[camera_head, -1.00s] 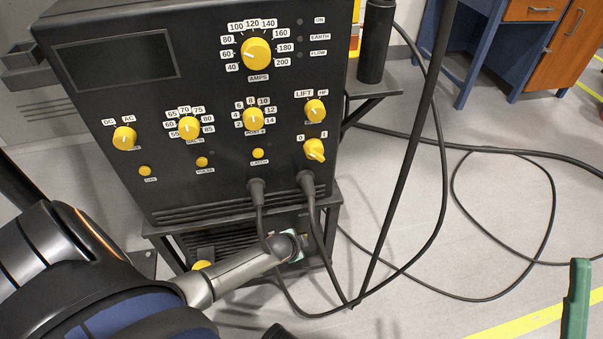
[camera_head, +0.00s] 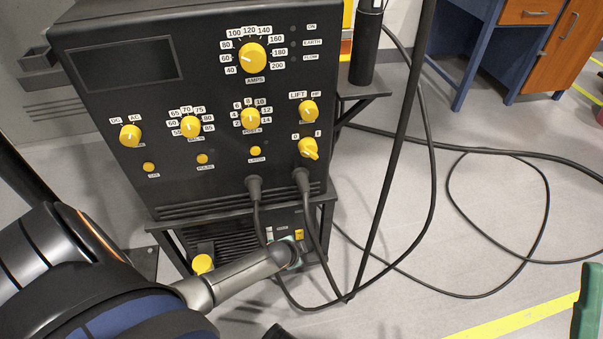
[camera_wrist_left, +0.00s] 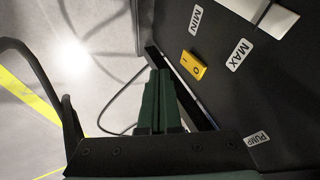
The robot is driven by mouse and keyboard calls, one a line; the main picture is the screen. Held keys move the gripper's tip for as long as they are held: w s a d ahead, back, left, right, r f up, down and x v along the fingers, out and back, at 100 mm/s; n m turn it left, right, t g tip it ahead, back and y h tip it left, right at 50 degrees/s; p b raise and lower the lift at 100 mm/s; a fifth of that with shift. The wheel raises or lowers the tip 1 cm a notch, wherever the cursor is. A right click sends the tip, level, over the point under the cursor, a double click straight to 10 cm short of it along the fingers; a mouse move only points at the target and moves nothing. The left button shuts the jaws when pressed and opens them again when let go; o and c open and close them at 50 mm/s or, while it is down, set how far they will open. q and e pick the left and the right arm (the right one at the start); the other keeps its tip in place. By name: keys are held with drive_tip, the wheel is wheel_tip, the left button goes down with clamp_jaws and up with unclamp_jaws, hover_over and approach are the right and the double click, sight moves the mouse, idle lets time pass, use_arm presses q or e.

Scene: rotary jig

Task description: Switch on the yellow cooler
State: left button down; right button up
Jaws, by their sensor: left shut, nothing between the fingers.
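No yellow-bodied cooler shows. A dark grilled unit (camera_head: 228,249) with a yellow cap (camera_head: 202,263) and a small yellow switch (camera_head: 298,234) sits under the black welder. In the left wrist view the yellow rocker switch (camera_wrist_left: 194,65) is marked I and O and lies on a dark panel (camera_wrist_left: 225,90) labelled MIN, MAX and PUMP. My left gripper (camera_wrist_left: 160,76) has its green fingers together and empty, beside the panel and just short of the switch in the picture. I cannot tell whether they touch it. In the head view my left gripper (camera_head: 292,256) is partly hidden by cables.
The black welder (camera_head: 215,180) with yellow knobs stands above the unit. Cables hang in front of the unit and loop over the floor (camera_head: 400,230) at the right. A green piece (camera_head: 588,305) shows at the lower right edge; I cannot tell what it is.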

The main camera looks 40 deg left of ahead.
use_arm(q)
drive_tip(key=p+v, duration=0.6)
drive_tip(key=v, duration=0.4)
drive_tip(key=shift+s+d+f, duration=0.2)
drive_tip(key=shift+s+d, duration=0.05)
drive_tip(key=shift+s, duration=0.05)
use_arm(e)
wheel_tip(320, 180, up, 7)
drive_tip(key=n, duration=0.1)
drive_tip(key=shift+s+d+y, duration=0.2)
drive_tip(key=shift+d+y, duration=0.1)
drive_tip(key=shift+w+f, duration=0.1)
drive_tip(key=shift+f, duration=0.05)
